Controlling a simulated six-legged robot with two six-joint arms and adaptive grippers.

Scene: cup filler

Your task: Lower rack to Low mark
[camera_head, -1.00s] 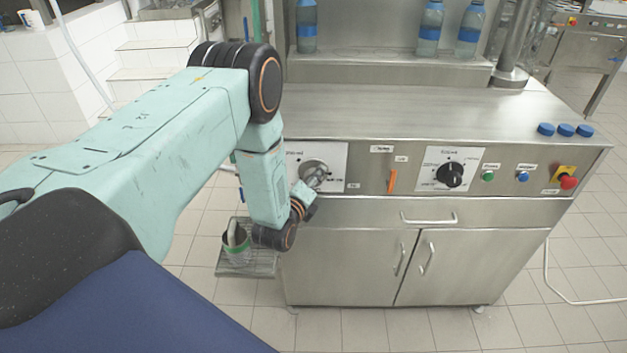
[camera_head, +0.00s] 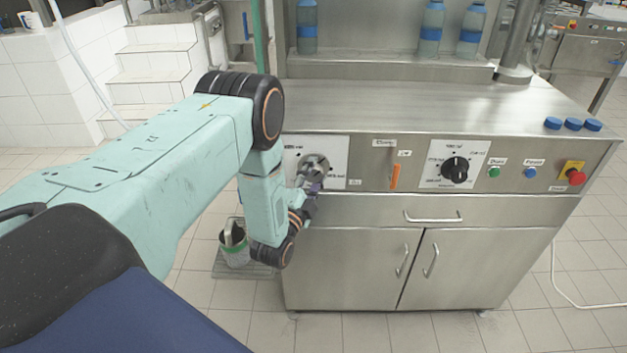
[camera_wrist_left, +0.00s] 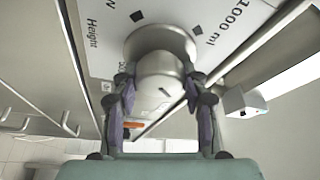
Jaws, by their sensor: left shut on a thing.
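The round metal height knob (camera_head: 315,163) sits on a white dial plate (camera_head: 338,150) at the left of the machine's front panel. In the left wrist view, the knob (camera_wrist_left: 160,75) stands between the two fingers of my left gripper (camera_wrist_left: 160,92), which is shut on it. The dial plate there (camera_wrist_left: 105,22) shows "Height" and "1000 ml". The Low mark cannot be made out. In the head view my left gripper (camera_head: 309,190) is partly hidden behind its wrist. A grated rack (camera_head: 226,271) holding a cup (camera_head: 235,247) is low at the machine's left side. My right gripper is out of view.
A black selector knob (camera_head: 454,169), an orange lever (camera_head: 395,177), green and blue buttons and a red emergency button (camera_head: 577,178) are farther right. Blue caps (camera_head: 573,124) lie on the worktop (camera_head: 420,105). Bottles (camera_head: 307,28) stand on the back shelf.

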